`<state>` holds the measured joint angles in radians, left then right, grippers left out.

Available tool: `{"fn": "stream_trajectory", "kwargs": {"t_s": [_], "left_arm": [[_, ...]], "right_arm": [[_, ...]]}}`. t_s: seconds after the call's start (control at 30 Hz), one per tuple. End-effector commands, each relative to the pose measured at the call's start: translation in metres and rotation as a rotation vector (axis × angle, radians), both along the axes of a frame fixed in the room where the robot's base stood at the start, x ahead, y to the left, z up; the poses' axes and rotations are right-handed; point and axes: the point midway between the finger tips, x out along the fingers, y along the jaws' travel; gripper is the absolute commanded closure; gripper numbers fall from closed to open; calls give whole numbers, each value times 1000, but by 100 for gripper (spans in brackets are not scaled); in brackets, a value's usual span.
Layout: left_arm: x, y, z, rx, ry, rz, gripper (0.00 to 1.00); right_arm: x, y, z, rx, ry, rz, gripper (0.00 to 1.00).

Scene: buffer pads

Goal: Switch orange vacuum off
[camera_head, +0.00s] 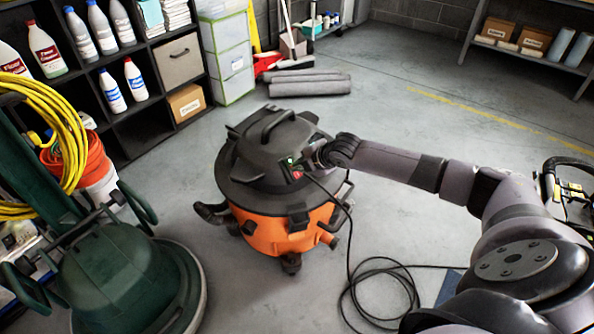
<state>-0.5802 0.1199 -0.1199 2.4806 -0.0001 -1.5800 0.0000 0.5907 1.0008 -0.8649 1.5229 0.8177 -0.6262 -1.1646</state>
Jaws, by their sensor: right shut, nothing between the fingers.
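The orange vacuum (272,232) stands upright on the floor in the middle of the head view, with a black lid and a top handle. A small switch panel (295,169) with a green and a red part shows on the right side of its lid. My right arm reaches in from the right, and its gripper (311,158) is at the lid, right beside the switch panel. The right gripper is shut and empty. Its fingertips are small and dark against the lid, so I cannot tell whether they touch the switch. My left gripper is not in view.
A green floor machine (128,272) stands at the lower left, close to the vacuum. A black cord (350,285) lies looped on the floor below my right arm. Shelves with bottles (130,130) stand behind left. Grey rolls (310,87) lie at the back.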

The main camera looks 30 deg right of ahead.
Motion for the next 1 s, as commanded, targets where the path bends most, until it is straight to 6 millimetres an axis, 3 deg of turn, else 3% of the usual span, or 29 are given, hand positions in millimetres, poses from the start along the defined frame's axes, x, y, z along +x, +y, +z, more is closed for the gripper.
{"fn": "stream_trajectory", "kwargs": {"t_s": [1.0], "left_arm": [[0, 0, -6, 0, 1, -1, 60]], "right_arm": [[8, 1, -8, 1, 1, -1, 100]]}}
